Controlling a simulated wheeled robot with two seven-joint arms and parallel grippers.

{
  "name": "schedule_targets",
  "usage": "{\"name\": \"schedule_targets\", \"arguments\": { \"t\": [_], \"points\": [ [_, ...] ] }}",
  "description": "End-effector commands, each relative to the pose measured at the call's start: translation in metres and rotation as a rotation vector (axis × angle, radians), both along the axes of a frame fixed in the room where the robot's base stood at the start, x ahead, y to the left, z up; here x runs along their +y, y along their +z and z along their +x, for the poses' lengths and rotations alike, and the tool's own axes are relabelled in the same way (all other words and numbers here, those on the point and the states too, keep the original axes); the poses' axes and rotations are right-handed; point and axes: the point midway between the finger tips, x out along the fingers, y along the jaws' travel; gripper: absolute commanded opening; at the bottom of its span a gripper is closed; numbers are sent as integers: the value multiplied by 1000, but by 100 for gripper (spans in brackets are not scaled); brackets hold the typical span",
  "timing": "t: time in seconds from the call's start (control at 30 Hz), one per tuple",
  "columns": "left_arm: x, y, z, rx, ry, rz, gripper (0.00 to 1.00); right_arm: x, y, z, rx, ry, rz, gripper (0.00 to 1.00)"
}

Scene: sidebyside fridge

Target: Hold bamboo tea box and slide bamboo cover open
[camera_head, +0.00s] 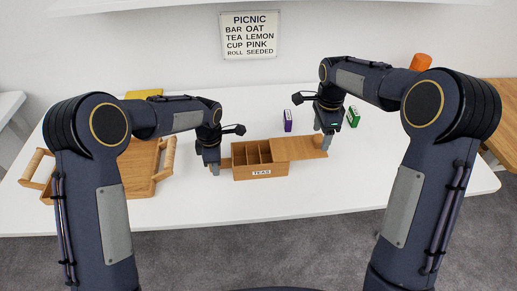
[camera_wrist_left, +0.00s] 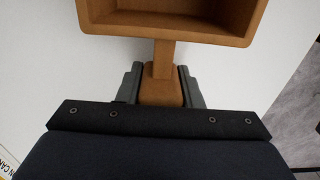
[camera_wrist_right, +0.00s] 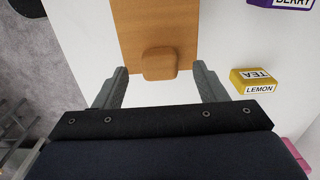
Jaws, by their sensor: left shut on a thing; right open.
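The bamboo tea box (camera_head: 261,171) stands on the white table with a "TEAS" label on its front and several open compartments showing on its left part. The bamboo cover (camera_head: 298,149) is slid to the right, over the box's right part and sticking out past its right end. My left gripper (camera_head: 214,168) is shut on the handle (camera_wrist_left: 162,70) at the box's left end. My right gripper (camera_wrist_right: 158,88) is open, its fingers on either side of the cover's small knob (camera_wrist_right: 159,63) and apart from it. The knob is hidden in the head view.
A wooden tray (camera_head: 137,170) with handles stands at the left. A purple box (camera_head: 288,121) and a green box (camera_head: 353,117) stand behind the tea box. A yellow lemon tea box (camera_wrist_right: 254,82) shows in the right wrist view. The front table strip is clear.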

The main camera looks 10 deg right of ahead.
Motion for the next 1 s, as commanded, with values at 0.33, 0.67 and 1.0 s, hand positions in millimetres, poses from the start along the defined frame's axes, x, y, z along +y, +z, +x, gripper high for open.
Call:
{"name": "schedule_targets", "arguments": {
  "t": [0.33, 0.67, 1.0],
  "points": [
    [-1, 0, 0, 0, -1, 0, 0, 0, 36, 0, -1, -1, 1, 65],
    [-1, 0, 0, 0, -1, -1, 0, 0, 50, 0, 2, -1, 0, 65],
    [-1, 0, 0, 0, -1, -1, 47, 0, 49, 0, 1, -1, 0, 65]
  ]
}}
